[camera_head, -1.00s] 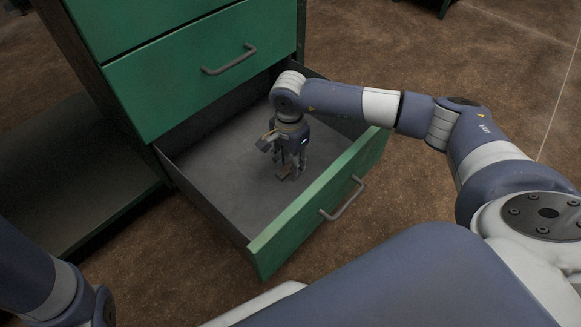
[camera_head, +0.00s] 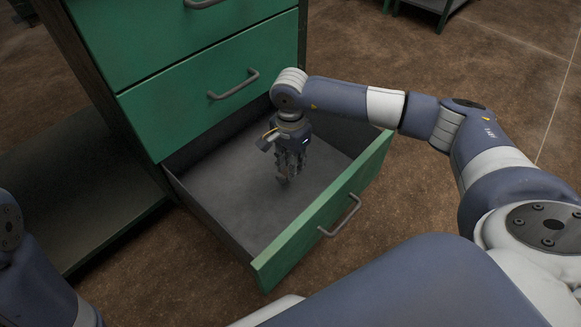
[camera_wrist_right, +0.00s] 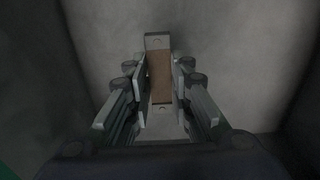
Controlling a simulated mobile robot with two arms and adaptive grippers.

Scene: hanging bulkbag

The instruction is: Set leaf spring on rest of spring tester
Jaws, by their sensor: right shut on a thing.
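My right gripper (camera_head: 287,172) reaches down into the open bottom drawer (camera_head: 220,190) of the green cabinet. It is shut on a small flat strip, the leaf spring (camera_wrist_right: 160,77), which has a brown middle and pale metal ends with a hole in each. In the right wrist view the strip lies lengthwise between the two fingers of the right gripper (camera_wrist_right: 160,85). In the head view only a small part of the leaf spring (camera_head: 283,181) shows below the fingertips. My left gripper is out of view; only part of the left arm shows. No spring tester shows.
The drawer's green front (camera_head: 325,210) with its grey handle (camera_head: 341,215) and the dark side walls surround the right gripper. Closed drawers (camera_head: 195,95) stand above and behind. A dark low shelf (camera_head: 75,205) is at left. Brown floor is free around the drawer.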

